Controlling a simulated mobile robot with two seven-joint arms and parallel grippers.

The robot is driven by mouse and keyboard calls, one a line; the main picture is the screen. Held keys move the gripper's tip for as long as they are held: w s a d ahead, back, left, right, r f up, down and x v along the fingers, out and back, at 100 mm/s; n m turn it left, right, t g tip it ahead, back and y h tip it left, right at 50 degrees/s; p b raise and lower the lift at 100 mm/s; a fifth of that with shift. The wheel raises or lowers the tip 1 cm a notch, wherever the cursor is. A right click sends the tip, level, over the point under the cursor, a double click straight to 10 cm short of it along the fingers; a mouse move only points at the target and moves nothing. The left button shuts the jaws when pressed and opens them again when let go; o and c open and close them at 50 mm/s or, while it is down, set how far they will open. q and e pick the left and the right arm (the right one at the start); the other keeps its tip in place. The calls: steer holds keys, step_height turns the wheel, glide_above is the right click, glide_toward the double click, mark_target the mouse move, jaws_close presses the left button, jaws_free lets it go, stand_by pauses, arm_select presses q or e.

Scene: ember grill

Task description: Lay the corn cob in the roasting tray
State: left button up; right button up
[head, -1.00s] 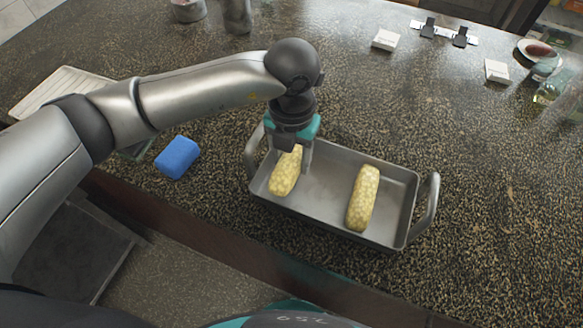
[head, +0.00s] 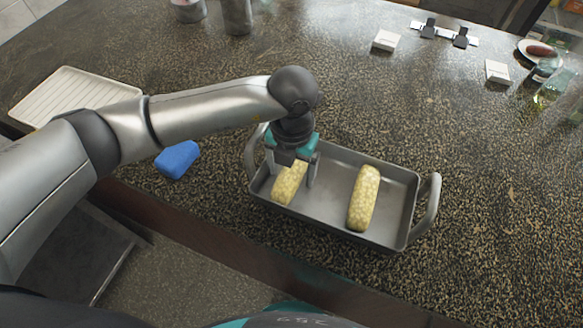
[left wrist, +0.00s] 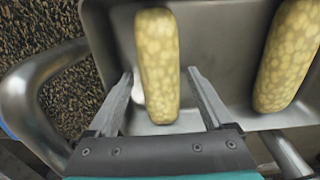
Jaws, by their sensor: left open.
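The roasting tray (head: 325,205) is a grey metal pan with a loop handle at each end, on the dark speckled counter. One yellow corn cob (head: 289,184) lies in its left part, and a second corn cob (head: 363,198) lies in its right part. My left gripper (head: 291,178) is over the left cob, its fingers open on either side. In the left wrist view the left cob (left wrist: 157,65) lies between the open fingertips (left wrist: 160,75), with a gap on both sides. The second cob (left wrist: 290,55) shows to the right. My right gripper is out of view.
A blue sponge (head: 177,159) lies left of the tray under my left arm. A white ribbed board (head: 75,95) is at the far left. White blocks (head: 386,41), a plate (head: 535,50) and a glass bottle (head: 547,72) stand at the back right.

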mark_target(292, 170)
arm_select(q)
step_height(292, 170, up, 12)
steer(key=shift+p, duration=0.3)
